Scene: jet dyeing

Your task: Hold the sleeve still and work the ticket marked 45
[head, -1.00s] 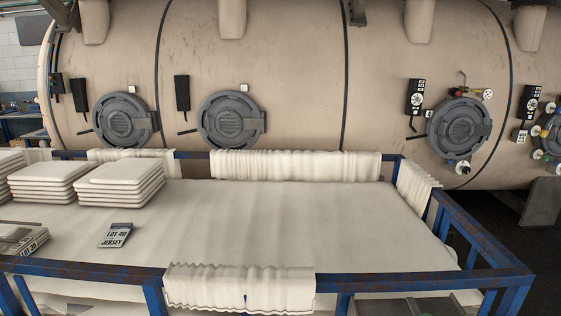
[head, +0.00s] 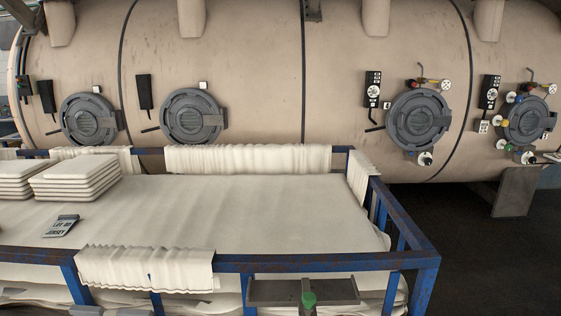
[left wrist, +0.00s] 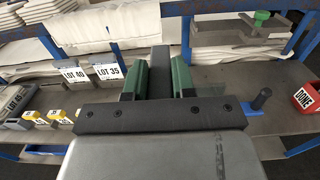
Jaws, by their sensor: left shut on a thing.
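In the left wrist view my left gripper (left wrist: 158,76), with green-lined fingers, is shut on a dark grey bar-like piece (left wrist: 160,57). I cannot tell whether this piece is the sleeve. Beyond the fingers, to their left, two white tickets hang side by side, LOT 40 (left wrist: 73,74) and LOT 35 (left wrist: 106,70). I can read no ticket marked 45 in either view. A grey piece marked LOT 40 (left wrist: 14,103) is at the far left. My right gripper is in neither view.
A blue-railed cart (head: 330,262) with cream cloth (head: 215,208) fills the foreground. A lettered JERSEY card (head: 62,226) lies on it. A green knob (head: 308,298) is at its front tray. The wrist view shows yellow-marked blocks (left wrist: 57,116), a blue handle (left wrist: 261,98) and a red DONE box (left wrist: 306,98).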

